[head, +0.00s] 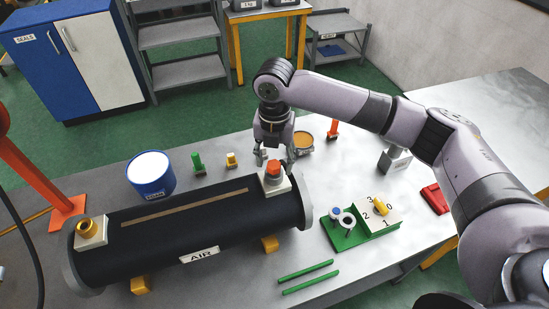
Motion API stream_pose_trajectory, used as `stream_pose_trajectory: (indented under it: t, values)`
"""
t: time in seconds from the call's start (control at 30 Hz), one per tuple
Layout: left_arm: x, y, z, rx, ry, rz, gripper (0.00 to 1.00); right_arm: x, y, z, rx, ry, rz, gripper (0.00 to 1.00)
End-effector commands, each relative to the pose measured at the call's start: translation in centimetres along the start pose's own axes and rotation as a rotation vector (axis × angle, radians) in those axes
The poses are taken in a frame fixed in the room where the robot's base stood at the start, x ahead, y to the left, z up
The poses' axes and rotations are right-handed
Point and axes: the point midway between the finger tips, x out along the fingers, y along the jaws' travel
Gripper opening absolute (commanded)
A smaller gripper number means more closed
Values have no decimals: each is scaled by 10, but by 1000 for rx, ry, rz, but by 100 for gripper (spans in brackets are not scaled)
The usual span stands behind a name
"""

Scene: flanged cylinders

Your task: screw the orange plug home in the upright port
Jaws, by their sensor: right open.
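The black flanged cylinder (200,225) labelled AIR lies on its side on the table. The orange plug (273,168) sits in the pale port block (271,187) on top at its right end. How deep its thread sits cannot be told. A second pale block with an open brass ring (87,228) is at the cylinder's left end. My right gripper (275,160) points down just above the plug. Its fingers are apart, one on either side of the plug's top; contact is not clear. My left gripper is not in view.
Behind the cylinder stand a blue-and-white tin (151,175), a green plug (198,163), a yellow plug (231,160) and a tan-topped jar (303,143). Green rods (307,276) lie in front. A red object (435,198) lies farther right.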

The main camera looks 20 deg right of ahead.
Motion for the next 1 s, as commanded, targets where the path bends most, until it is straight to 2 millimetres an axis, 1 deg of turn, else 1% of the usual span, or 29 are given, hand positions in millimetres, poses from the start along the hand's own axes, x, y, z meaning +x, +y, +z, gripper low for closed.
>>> stream_pose_trajectory:
  t: [0.17, 1.0]
  values:
    - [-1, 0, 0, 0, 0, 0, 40, -6, 0, 0, 0, -1, 1, 50]
    - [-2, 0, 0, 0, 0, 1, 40, -56, 0, 0, 0, -1, 1, 50]
